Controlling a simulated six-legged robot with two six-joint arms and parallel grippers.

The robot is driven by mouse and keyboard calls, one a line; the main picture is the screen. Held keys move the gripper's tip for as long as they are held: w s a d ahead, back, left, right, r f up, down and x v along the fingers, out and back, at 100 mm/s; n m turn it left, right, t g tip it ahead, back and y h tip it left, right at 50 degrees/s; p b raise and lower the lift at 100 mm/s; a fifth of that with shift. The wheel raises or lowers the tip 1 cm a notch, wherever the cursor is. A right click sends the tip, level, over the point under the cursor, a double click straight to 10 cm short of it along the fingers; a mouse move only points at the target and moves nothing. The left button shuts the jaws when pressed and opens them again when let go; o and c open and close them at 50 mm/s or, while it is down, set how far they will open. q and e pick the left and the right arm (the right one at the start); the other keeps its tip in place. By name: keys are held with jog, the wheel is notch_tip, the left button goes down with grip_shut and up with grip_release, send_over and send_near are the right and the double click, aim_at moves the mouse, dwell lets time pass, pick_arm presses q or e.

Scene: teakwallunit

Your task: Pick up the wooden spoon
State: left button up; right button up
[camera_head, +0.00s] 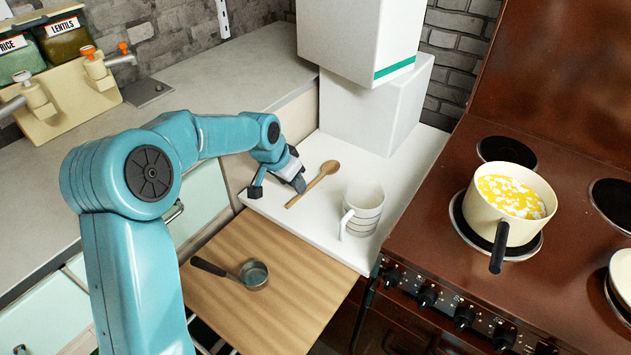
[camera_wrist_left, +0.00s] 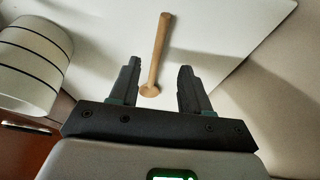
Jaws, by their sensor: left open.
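The wooden spoon (camera_head: 313,184) lies on the white counter, its handle end toward the front left and its bowl toward the back right. In the left wrist view the spoon (camera_wrist_left: 158,52) lies ahead of the jaws, its lower end in line with the gap between the fingertips. My left gripper (camera_head: 277,188) is open and empty, just left of the spoon in the head view. In the left wrist view its two fingers (camera_wrist_left: 158,68) stand apart, with neither seen touching the spoon. My right gripper is not in view.
A striped white mug (camera_head: 363,210) stands right of the spoon; white boxes (camera_head: 372,110) stand behind it. A wooden board (camera_head: 270,290) with a small pan (camera_head: 254,274) sits in front, lower. A stove (camera_head: 440,250) with a pot (camera_head: 512,205) is at right.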

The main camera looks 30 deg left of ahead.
aim_at(297, 196)
pick_arm(q)
jog(key=x, duration=0.4)
jog(key=shift+s+d+f, duration=0.2)
jog(key=shift+s, duration=0.1)
jog(key=shift+w+f, duration=0.25)
jog(key=shift+f, duration=0.1)
grip_shut()
jog(key=shift+r, duration=0.15)
